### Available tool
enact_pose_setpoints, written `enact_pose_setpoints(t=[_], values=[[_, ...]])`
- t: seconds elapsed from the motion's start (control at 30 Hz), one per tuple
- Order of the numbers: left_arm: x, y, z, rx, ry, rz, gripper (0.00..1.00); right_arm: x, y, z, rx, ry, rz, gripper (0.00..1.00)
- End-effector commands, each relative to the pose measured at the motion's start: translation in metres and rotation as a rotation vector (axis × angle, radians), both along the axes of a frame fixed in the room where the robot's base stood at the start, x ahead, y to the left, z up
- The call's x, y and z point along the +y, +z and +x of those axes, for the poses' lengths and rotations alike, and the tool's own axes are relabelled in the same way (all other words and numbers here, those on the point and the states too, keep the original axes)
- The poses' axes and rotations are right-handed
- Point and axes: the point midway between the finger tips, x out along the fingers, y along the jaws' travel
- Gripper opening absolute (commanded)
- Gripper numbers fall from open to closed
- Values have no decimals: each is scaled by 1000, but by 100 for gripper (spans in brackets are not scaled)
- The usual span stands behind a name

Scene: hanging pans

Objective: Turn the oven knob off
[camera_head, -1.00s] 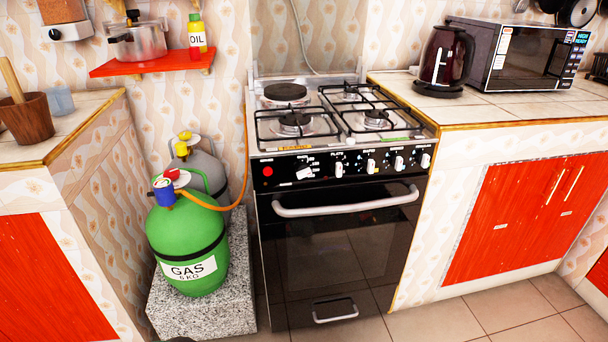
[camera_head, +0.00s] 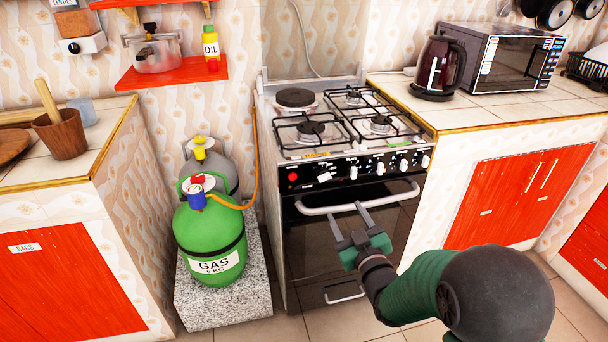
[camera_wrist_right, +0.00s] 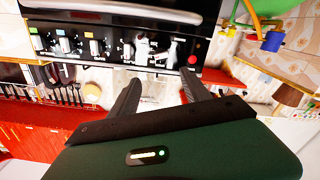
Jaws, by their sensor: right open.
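The stove's black control panel (camera_head: 338,170) carries a row of several white knobs. The leftmost knob (camera_head: 324,177), beside a red light (camera_head: 293,177), sits tilted, while the others, such as the one next to it (camera_head: 353,172), look upright. My right gripper (camera_head: 348,214) is open and empty in front of the oven door, just below the white door handle (camera_head: 360,200) in the picture and below the knobs. In the wrist view the panel appears upside down above my open fingers (camera_wrist_right: 160,80), with the red light (camera_wrist_right: 192,59) near the right finger. My left gripper is not in view.
A green gas cylinder (camera_head: 209,240) stands on a granite block (camera_head: 225,306) left of the stove, its orange hose (camera_head: 254,165) running up beside it. Burner grates (camera_head: 345,118) top the stove. A kettle (camera_head: 437,65) and microwave (camera_head: 507,62) sit on the right counter.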

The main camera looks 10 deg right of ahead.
Motion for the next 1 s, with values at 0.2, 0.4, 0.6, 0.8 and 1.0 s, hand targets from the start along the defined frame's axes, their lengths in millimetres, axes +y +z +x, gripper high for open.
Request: enact_pose_setpoints(t=[0.2, 0.4, 0.6, 0.8, 1.0], values=[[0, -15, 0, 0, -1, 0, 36, 12, -2, 49, -2, 4, -10, 55], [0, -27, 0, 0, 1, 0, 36, 16, -1, 102, -2, 4, -10, 55], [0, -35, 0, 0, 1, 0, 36, 12, -1, 143, 0, 1, -6, 55], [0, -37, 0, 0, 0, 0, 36, 15, 1, 158, 1, 2, -7, 55], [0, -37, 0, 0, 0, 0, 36, 16, 2, 158, 2, 2, -9, 55]])
